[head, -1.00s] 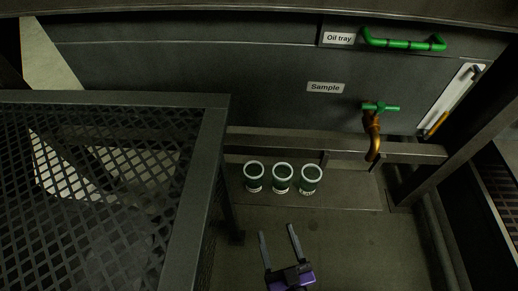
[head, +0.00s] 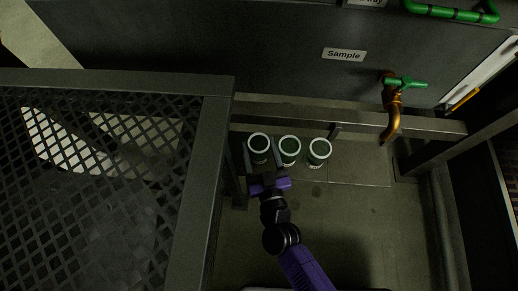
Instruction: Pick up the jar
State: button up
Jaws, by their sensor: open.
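The right finger lies in the gap between the left and middle jars. I cannot tell whether either finger touches a jar.
A mesh-topped metal frame (head: 219,110) stands close on the left. A brass tap (head: 392,110) with a green handle hangs at the right, under a "Sample" label (head: 344,54). A rail (head: 350,122) runs behind the jars. The floor to the right is clear.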

aim_at(257, 137)
jog(key=shift+b+x, duration=0.5)
jog(key=shift+x, duration=1.4)
jog(key=shift+r, duration=0.2)
jog(key=c, duration=1.2)
notch_tip(257, 137, up, 20)
jog(key=p, duration=1.6)
